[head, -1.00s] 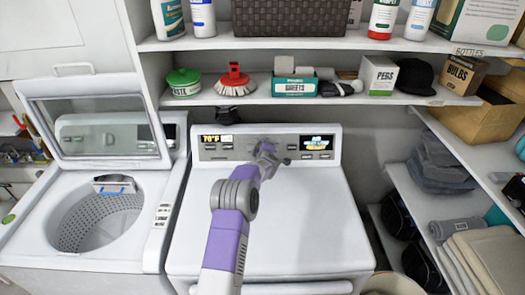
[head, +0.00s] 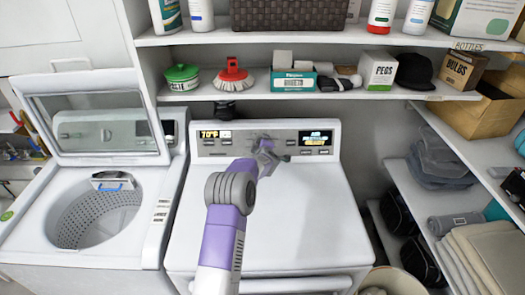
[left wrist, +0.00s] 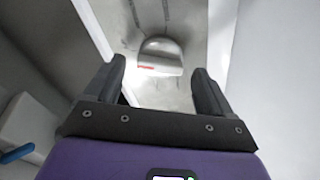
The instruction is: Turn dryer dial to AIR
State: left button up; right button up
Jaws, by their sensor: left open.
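In the left wrist view, the rounded silver dial (left wrist: 160,55) with a red mark lies ahead, between the directions of my two dark fingers. The left gripper (left wrist: 160,85) is open, and its fingers appear short of the dial, apart from it. The dial's lettering is not readable. My right gripper is not in view.
A washer (head: 158,215) with its lid raised stands to the left. A shelf (head: 330,97) with boxes, a brush and a green-lidded tub runs above the dryer panel. Side shelves (head: 400,185) with folded cloths are on the right.

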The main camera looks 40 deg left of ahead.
pick_arm(q)
jog(key=shift+b+v, duration=0.3)
jog(key=shift+v, duration=2.6)
jog(key=shift+r, duration=0.15)
